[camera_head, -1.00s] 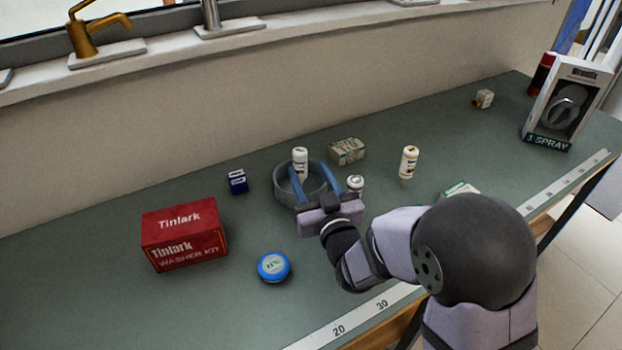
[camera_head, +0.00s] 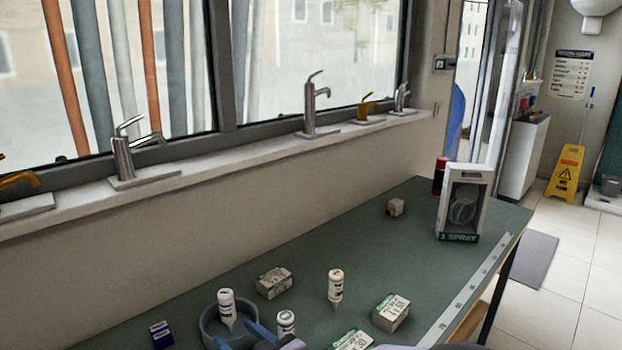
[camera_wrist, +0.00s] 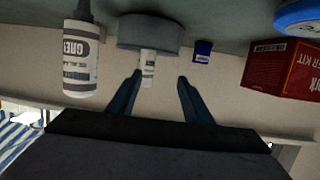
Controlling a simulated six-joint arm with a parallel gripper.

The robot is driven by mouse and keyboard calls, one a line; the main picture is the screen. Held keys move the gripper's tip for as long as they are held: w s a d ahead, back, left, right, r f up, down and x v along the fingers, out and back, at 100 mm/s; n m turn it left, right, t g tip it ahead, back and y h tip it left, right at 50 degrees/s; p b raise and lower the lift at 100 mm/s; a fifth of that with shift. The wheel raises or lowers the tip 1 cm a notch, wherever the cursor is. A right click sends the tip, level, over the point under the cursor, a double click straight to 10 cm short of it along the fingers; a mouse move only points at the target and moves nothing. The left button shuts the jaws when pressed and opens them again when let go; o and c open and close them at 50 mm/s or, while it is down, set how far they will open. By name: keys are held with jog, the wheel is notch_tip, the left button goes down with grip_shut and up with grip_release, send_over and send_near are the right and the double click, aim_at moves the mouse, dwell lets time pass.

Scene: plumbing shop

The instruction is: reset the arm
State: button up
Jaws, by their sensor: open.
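My gripper (camera_head: 243,338) shows only partly at the bottom of the head view, with its blue fingers in front of a grey round dish (camera_head: 207,322). In the wrist view, which looks upside down, my gripper (camera_wrist: 160,98) has its fingers spread with nothing gripped. The dish (camera_wrist: 150,33) and a white bottle (camera_wrist: 148,70) standing in it appear beyond the gap between the fingers. The bottle also shows in the head view (camera_head: 226,305). Most of my arm is outside the head view.
Another white bottle (camera_head: 286,322) stands near the fingers; a dropper bottle (camera_head: 335,287) and small cartons (camera_head: 273,282) (camera_head: 391,312) are to the right. A navy box (camera_head: 161,334) is left. A red box (camera_wrist: 283,65) and blue tin (camera_wrist: 300,16) show in the wrist view. The bench's (camera_head: 400,250) far right has free room.

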jog(key=s+d+g+h+p, duration=0.1)
jog(key=d, duration=0.3)
jog(key=s+d+f+g+h+p, duration=0.1)
jog(key=d+h, duration=0.1)
jog(key=d, duration=0.2)
jog(key=s+d+f+g+h+p, duration=0.1)
jog(key=s+d+h, duration=0.1)
jog(key=d, duration=0.2)
jog(key=shift+d+f, duration=0.1)
jog(key=shift+d, duration=0.2)
jog(key=s+d+m+g+h+p, duration=0.1)
jog(key=d, duration=0.3)
jog(key=s+d+f+m+g+h+p, duration=0.1)
jog(key=s+d+h, duration=0.1)
jog(key=d, duration=0.3)
jog(key=s+d+m+h+p, duration=0.1)
jog(key=d+m+h, duration=0.1)
jog(key=d, duration=0.2)
jog(key=shift+s+d+f+g, duration=0.15)
jog(key=shift+s+f+g, duration=0.1)
jog(key=shift+g, duration=0.15)
jog(key=s+d+m+g+p, duration=0.2)
jog(key=s+d+m+g, duration=0.2)
jog(key=s, duration=0.7)
jog(key=shift+s+d+r+g, duration=0.15)
jog(key=shift+g, duration=0.55)
